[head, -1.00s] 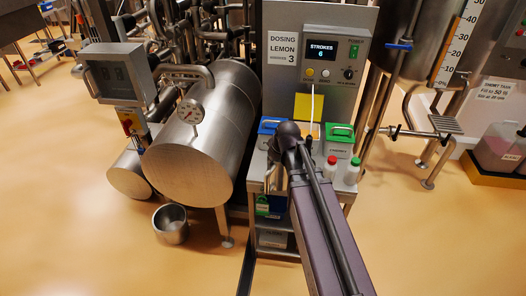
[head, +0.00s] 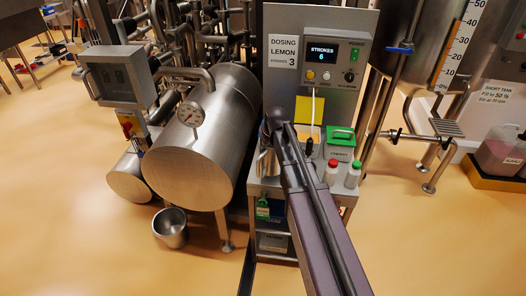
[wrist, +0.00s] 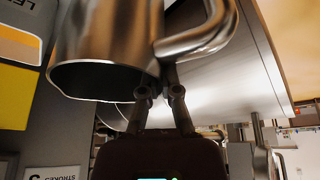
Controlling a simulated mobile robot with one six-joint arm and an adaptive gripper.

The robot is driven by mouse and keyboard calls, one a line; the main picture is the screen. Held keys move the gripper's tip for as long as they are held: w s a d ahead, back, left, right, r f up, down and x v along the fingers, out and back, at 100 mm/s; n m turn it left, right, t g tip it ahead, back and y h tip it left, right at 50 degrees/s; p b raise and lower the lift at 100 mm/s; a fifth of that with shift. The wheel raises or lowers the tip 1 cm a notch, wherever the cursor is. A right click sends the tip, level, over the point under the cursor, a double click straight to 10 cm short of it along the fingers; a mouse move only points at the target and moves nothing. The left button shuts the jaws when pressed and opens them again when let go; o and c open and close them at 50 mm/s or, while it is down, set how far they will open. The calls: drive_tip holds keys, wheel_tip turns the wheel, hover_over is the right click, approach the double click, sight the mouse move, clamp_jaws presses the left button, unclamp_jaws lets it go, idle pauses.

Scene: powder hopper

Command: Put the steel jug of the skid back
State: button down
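The steel jug (wrist: 105,40) fills the upper left of the wrist view, its dark mouth rim and curved handle showing. My gripper (wrist: 160,88) has its two fingers at the handle, close together, and appears shut on it. In the head view the jug (head: 267,162) shows only partly, left of the end of my arm, in front of the dosing skid (head: 322,180). My arm hides most of it, and hides the fingers. I cannot tell from this view whether the jug touches the skid top.
A steel horizontal tank (head: 190,165) stands close on the left, with a steel pail (head: 170,228) on the floor. Open floor lies in front.

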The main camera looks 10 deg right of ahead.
drive_tip(key=shift+w, duration=0.1)
drive_tip(key=shift+b+x, duration=1.85)
drive_tip(key=shift+x, duration=0.1)
drive_tip(key=shift+d+f, duration=0.15)
drive_tip(key=shift+d, duration=0.05)
drive_tip(key=c, duration=0.8)
unclamp_jaws()
drive_tip(key=shift+r, duration=0.2)
drive_tip(key=p+v, duration=1.1)
drive_tip(key=v, duration=0.1)
